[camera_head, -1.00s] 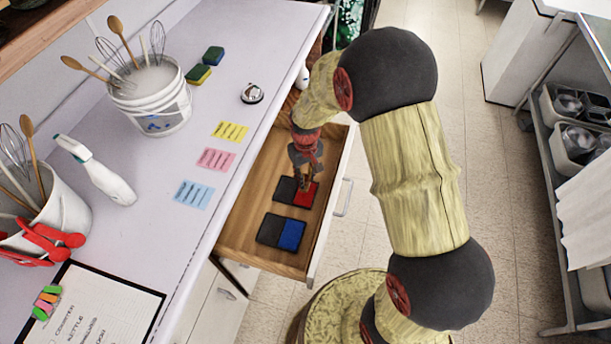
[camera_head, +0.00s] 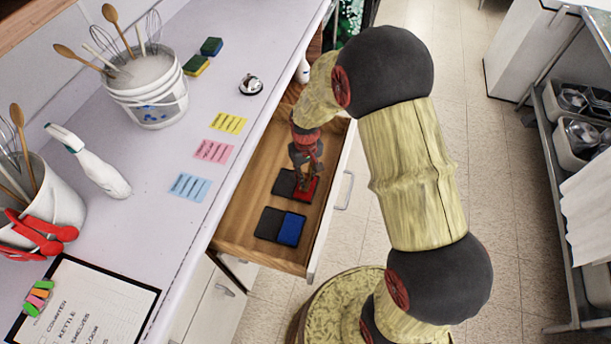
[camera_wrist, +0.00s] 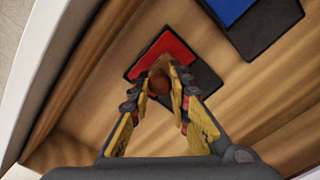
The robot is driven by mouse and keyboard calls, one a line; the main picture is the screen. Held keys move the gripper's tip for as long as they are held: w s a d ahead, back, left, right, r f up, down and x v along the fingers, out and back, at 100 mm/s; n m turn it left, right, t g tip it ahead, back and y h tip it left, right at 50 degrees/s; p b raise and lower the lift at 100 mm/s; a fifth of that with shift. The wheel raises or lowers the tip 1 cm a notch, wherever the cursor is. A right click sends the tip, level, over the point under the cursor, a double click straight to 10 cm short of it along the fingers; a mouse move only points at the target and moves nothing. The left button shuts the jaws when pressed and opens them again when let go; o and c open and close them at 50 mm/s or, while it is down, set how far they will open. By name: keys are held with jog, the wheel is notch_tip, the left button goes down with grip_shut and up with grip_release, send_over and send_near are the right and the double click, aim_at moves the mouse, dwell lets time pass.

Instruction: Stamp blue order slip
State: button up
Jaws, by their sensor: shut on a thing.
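The blue order slip (camera_head: 190,187) lies flat on the counter, nearest of three slips. My gripper (camera_head: 305,180) is down in the open drawer (camera_head: 232,232), over the red ink pad (camera_head: 309,196). In the wrist view my gripper (camera_wrist: 161,85) is shut on a small reddish-brown round handle (camera_wrist: 158,84), seemingly a stamp. Its lower part is hidden, so I cannot tell whether it touches the red pad (camera_wrist: 164,48). The blue ink pad (camera_head: 290,229) lies open beside it in the drawer; it also shows in the wrist view (camera_wrist: 228,8).
A pink slip (camera_head: 213,151) and a yellow slip (camera_head: 228,123) lie beyond the blue one. A bell (camera_head: 250,84), sponges (camera_head: 196,65), a utensil bucket (camera_head: 150,95), a spray bottle (camera_head: 92,163) and a clipboard (camera_head: 95,300) are on the counter. The counter around the slips is clear.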

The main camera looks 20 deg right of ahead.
jog(key=shift+f, duration=0.55)
dwell(1.7)
jog(key=shift+r+p, duration=2.5)
jog(key=shift+r, duration=1.05)
